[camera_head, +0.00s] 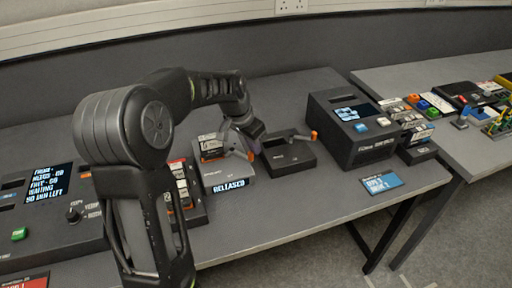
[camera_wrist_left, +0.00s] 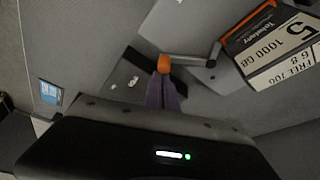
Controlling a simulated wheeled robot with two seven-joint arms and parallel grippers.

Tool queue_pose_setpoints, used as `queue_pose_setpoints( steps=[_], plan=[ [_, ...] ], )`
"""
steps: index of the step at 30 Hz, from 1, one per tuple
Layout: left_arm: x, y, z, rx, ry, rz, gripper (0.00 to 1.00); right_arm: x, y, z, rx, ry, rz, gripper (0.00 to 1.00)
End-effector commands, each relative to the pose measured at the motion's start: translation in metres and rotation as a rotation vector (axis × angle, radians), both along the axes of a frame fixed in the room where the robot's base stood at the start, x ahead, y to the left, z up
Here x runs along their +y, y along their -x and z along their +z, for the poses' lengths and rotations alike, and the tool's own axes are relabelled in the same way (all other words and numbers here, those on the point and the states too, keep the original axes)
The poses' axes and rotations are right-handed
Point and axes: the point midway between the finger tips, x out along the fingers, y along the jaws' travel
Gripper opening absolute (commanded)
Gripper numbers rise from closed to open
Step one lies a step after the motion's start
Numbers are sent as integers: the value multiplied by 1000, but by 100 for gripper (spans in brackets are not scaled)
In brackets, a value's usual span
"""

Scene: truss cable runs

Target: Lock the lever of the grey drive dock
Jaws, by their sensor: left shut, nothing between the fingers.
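The grey drive dock (camera_head: 230,185) sits on the table near the middle of the head view, its front label reading "RELEASED". A drive with a white label (camera_head: 211,146) sits in it; the wrist view shows this drive (camera_wrist_left: 270,45) marked "5 1000 GB". The dock's grey lever (camera_wrist_left: 192,61) has an orange tip (camera_wrist_left: 164,64). My left gripper (camera_head: 254,134) is low over the dock's right side. Its fingers (camera_wrist_left: 165,95) are shut and empty, right by the orange tip; I cannot tell whether they touch it. My right gripper is out of view.
A dark dock (camera_head: 290,157) with an orange-tipped lever stands just right of the grey one. A black box with a screen (camera_head: 357,130) is farther right. A tray of drives (camera_head: 187,190) and a console (camera_head: 45,210) are at left.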

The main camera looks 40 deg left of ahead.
Motion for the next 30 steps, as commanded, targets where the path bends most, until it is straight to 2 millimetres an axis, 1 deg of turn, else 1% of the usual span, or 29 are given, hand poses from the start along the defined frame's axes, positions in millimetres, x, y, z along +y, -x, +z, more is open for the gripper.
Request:
queue_pose_setpoints(
  steps=[1, 6, 12, 18, 24, 30],
  plan=[
    [1, 4, -5, -1, 1, -40, 0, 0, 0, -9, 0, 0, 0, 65],
    [0, 15, -4, -1, -1, -202, 0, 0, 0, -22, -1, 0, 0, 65],
    [1, 29, -3, -1, 0, -384, 0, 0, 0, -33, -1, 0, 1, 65],
    [3, 39, -1, 0, 0, -526, 0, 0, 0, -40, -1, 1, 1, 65],
    [5, 45, -1, 0, 0, -520, 0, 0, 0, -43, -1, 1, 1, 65],
    [6, 48, 0, 1, 0, -519, 0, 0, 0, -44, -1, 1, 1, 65]
  ],
)
